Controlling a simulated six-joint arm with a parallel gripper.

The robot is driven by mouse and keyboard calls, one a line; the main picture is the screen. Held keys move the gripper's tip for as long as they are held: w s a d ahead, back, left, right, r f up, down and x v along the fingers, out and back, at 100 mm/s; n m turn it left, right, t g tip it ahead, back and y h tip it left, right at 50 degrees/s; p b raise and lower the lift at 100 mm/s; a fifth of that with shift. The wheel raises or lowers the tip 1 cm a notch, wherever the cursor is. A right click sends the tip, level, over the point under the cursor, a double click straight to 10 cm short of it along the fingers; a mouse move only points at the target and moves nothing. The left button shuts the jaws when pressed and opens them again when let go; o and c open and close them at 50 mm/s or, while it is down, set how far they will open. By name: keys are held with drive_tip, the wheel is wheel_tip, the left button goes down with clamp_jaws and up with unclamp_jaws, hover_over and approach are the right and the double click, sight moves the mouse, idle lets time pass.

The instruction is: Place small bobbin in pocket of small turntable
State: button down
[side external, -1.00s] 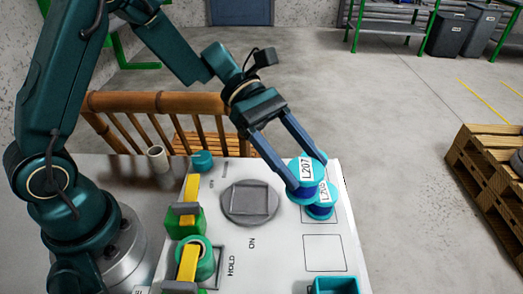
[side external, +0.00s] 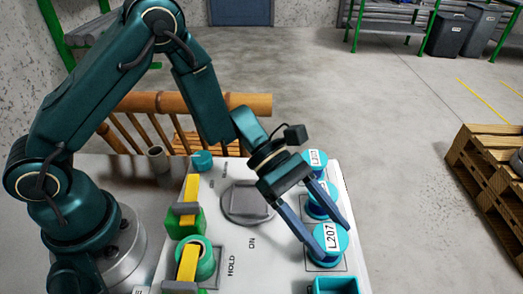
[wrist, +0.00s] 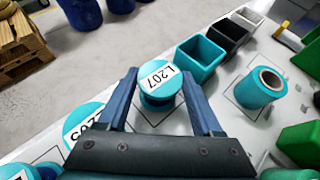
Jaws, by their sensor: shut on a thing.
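My gripper (side external: 328,243) is shut on a teal and dark blue bobbin (side external: 329,237) labelled L207, one finger on each side. The held bobbin (wrist: 158,84) is upright between the fingertips in the wrist view. It is at or just over an outlined square on the white board; I cannot tell if it touches. The small turntable (side external: 236,203), a grey disc with a square pocket, lies left of my gripper in the side view, partly covered by my wrist. The pocket looks empty where visible. Two similar bobbins (side external: 315,160) (side external: 319,207) stand behind the held one.
A teal open box (wrist: 200,59) and a black box (wrist: 230,34) line the board's edge beyond the held bobbin. A teal spool (wrist: 261,87) sits within another outline. Yellow-handled green clamps (side external: 186,222) stand on the left of the board.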

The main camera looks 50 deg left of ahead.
drive_tip(key=shift+f, duration=0.15)
drive_tip(key=shift+c, duration=0.2)
unclamp_jaws()
